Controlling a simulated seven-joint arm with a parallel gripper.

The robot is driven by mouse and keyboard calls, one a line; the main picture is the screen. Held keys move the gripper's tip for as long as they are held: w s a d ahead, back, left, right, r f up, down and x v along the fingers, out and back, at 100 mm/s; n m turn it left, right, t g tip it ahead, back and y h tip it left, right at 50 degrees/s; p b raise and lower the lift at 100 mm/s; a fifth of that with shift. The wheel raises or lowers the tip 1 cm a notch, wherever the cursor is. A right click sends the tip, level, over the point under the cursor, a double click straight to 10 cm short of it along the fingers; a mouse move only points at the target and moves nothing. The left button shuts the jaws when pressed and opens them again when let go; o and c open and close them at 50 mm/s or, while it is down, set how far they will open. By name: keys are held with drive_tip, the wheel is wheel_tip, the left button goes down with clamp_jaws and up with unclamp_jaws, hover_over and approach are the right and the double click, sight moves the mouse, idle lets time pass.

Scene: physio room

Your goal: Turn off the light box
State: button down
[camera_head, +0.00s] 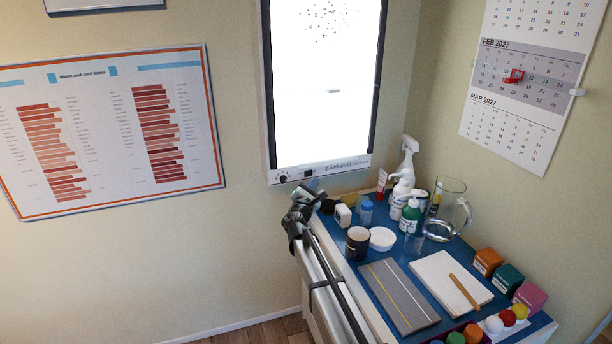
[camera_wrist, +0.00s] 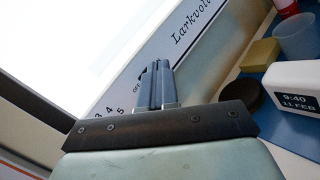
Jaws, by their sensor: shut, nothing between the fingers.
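The light box (camera_head: 325,85) hangs on the wall and its panel glows bright white. Along its lower frame is a control strip with a dark knob (camera_head: 283,179) at the left end and printed lettering. In the wrist view the light box strip (camera_wrist: 190,45) shows numbers and small lettering that seems to read OFF, beside a dark part mostly hidden behind my fingertips. In the head view my gripper (camera_head: 314,185) is just below the strip.
Below stands a blue-topped table (camera_head: 345,268) crowded with spray and pump bottles (camera_head: 408,160), a glass jug (camera_head: 447,210), a dark cup (camera_head: 358,243) and a small white clock (camera_head: 343,215). A chart (camera_head: 110,130) hangs left; the wall between is clear.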

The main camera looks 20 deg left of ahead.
sight(312, 171)
drive_tip(key=shift+w+a, duration=0.75)
drive_tip(key=shift+a, duration=0.25)
drive_tip(key=shift+w+a, duration=0.1)
idle(1.3)
drive_tip(key=shift+w+a, duration=0.15)
drive_tip(key=shift+a, duration=0.1)
drive_tip(key=shift+w+a, duration=0.2)
drive_tip(key=shift+a, duration=0.05)
idle(0.8)
drive_tip(key=shift+s+d, duration=0.15)
idle(0.3)
drive_tip(key=shift+s+d, duration=0.35)
drive_tip(key=shift+d, duration=0.1)
drive_tip(key=s+d, duration=0.1)
drive_tip(key=d, duration=0.1)
drive_tip(key=s+d, duration=0.2)
idle(0.7)
